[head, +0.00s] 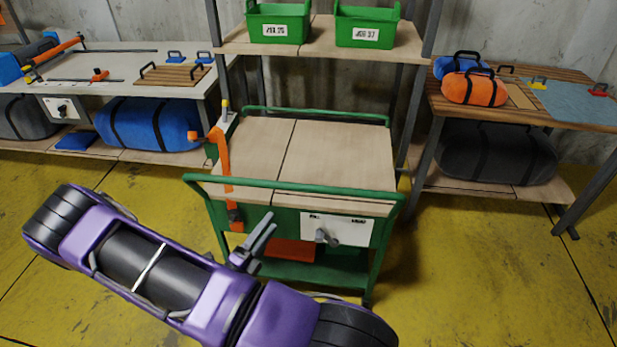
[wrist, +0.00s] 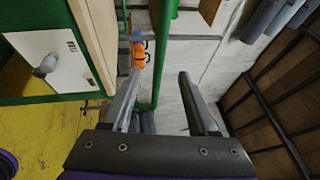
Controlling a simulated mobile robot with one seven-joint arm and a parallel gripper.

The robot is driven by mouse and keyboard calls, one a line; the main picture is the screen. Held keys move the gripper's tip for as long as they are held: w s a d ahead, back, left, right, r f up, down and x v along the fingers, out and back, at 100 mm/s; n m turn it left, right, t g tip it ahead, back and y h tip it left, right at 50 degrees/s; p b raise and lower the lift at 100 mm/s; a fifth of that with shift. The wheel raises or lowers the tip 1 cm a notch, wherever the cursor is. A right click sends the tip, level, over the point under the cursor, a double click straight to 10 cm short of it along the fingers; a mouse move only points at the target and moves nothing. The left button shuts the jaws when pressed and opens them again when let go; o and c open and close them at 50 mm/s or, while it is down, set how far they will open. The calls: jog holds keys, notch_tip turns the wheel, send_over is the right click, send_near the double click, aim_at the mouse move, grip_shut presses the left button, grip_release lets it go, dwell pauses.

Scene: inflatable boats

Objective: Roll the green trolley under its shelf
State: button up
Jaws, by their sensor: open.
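The green trolley (head: 345,160) has a pale wooden top, a green frame and a white front panel with a grey knob (head: 322,236). It stands below and in front of its shelf (head: 318,42), its front end out on the yellow floor. Its green front handle (head: 300,189) runs across the near side. My gripper (head: 270,226) is open and empty, in front of the panel and just below the handle. In the wrist view, a green bar (wrist: 163,60) shows between the two open fingers; I cannot tell how deep it lies between them. The knob also shows there (wrist: 45,65).
Two green bins (head: 278,25) sit on the shelf. A left bench (head: 120,68) and right table (head: 500,85) stand either side. Yellow floor (head: 480,270) is clear at right.

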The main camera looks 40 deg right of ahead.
jog(key=x, duration=1.7)
jog(key=shift+p, duration=0.45)
jog(key=shift+r, duration=0.15)
grip_shut()
jog(key=shift+a, duration=0.1)
